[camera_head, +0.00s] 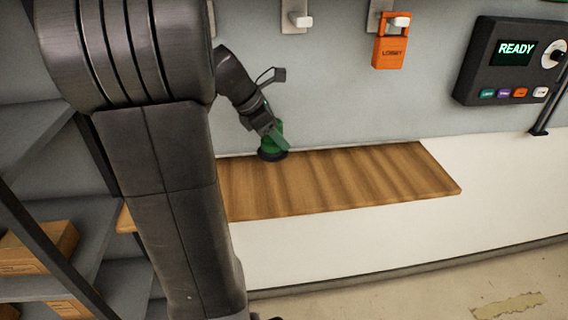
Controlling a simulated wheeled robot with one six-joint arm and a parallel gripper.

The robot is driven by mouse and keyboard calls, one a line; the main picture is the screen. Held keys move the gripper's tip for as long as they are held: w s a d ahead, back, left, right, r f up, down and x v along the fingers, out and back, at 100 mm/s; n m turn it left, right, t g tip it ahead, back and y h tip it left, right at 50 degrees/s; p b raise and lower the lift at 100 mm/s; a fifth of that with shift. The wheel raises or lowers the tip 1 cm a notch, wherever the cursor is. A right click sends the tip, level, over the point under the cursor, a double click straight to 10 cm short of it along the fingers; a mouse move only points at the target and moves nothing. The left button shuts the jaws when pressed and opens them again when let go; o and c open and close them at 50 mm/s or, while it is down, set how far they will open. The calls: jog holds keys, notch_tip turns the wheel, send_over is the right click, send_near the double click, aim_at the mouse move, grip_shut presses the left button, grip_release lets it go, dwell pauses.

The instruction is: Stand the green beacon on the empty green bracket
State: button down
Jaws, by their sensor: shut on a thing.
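My gripper (270,132) reaches down along the wall and is shut on the green beacon (271,146). The beacon is small and green, with a dark round base at its lower end. It is over the back edge of the wooden board (345,180), close to the wall. I cannot tell whether its base touches the board or hangs just above it. The gripper fingers partly cover the beacon. I do not see a green bracket that I can make out clearly; my arm hides part of the wall and board at left.
Another hook (300,20) is bare. A dark panel reading READY (512,60) is at upper right. Grey shelves with boxes (42,248) stand at left. The board's right part is clear.

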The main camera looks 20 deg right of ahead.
aim_at(277, 153)
jog(key=f, duration=0.6)
jog(key=shift+w, duration=0.35)
jog(key=shift+f, duration=1.95)
jog(key=shift+f+b, duration=0.15)
jog(key=shift+b, duration=0.2)
jog(key=c, duration=0.7)
grip_release()
